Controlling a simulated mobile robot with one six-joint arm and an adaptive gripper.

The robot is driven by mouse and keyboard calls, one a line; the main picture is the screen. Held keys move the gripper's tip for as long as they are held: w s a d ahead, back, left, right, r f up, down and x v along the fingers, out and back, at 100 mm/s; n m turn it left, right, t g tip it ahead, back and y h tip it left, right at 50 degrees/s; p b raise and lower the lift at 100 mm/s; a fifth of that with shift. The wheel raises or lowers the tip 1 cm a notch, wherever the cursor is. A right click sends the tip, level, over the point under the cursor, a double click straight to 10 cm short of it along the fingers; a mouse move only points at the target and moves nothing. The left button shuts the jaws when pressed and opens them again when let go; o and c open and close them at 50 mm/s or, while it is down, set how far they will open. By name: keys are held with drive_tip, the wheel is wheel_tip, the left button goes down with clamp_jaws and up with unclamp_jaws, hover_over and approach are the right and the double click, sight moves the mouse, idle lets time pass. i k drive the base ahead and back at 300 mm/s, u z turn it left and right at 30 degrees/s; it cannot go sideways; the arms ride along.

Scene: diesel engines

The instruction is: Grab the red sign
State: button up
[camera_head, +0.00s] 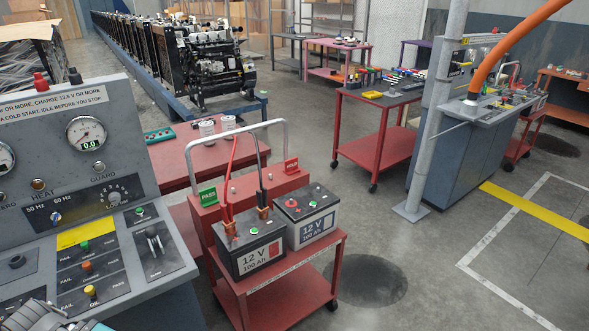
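The red sign (291,166) is a small upright plate with pale lettering too small to read. It stands at the right end of the red box (250,190) on the red cart, behind the two batteries. A green sign (208,197) marked PASS is at the box's left end. The red sign is close in colour to the box around it. My gripper is not in view; a grey rounded part at the bottom left corner may belong to my arm, but I cannot tell.
Two 12 V batteries (250,244) with red and black cables stand on the red cart (290,285) before the box. A grey handle (235,131) arches over it. A control console (85,200) fills the left. Open floor (420,270) lies to the right.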

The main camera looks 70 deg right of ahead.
sight(292, 164)
drive_tip(key=z, duration=0.45)
drive_tip(key=i, duration=0.1)
drive_tip(key=z, duration=3.75)
